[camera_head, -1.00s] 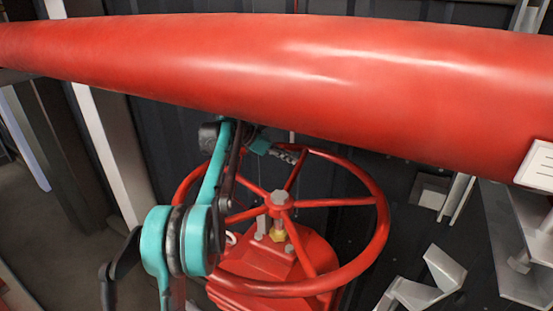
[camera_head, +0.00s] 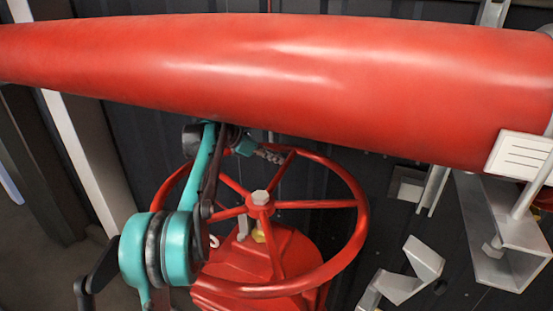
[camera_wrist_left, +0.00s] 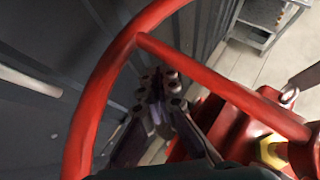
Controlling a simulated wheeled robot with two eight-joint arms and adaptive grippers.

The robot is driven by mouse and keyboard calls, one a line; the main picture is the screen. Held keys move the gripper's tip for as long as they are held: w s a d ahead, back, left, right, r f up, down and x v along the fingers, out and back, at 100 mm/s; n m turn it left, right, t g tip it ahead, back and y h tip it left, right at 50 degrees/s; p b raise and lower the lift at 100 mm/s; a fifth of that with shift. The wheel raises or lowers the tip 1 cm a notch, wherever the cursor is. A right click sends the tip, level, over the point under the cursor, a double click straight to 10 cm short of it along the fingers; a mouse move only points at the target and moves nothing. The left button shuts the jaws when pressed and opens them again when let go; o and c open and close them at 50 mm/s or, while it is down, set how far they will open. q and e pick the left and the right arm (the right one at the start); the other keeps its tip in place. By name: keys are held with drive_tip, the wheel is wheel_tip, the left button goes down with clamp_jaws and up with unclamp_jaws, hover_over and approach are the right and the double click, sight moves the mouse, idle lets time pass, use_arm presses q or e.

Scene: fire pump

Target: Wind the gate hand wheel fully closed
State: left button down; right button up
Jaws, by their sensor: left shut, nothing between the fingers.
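The red gate hand wheel (camera_head: 362,215) lies below the big pipe, with several spokes and a hub nut (camera_head: 260,197). Its rim (camera_wrist_left: 95,105) and a spoke (camera_wrist_left: 215,80) show large in the left wrist view. My left gripper (camera_head: 270,154) is at the wheel's far side, close to the rim and a spoke. In the left wrist view my left gripper (camera_wrist_left: 160,85) has its fingers shut and empty, in the gap between rim and spoke. Contact with the spoke cannot be told. My left arm hides part of the wheel's left side. My right gripper is out of view.
A thick red pipe (camera_head: 270,85) crosses above the wheel, close over my left wrist. The red valve body (camera_head: 250,262) is under the wheel. Metal brackets (camera_head: 410,275) stand at the right. A dark panel wall is behind.

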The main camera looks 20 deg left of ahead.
use_arm(q)
drive_tip(key=s+a+r, duration=0.1)
drive_tip(key=s+a, duration=0.9)
drive_tip(key=shift+r, duration=0.3)
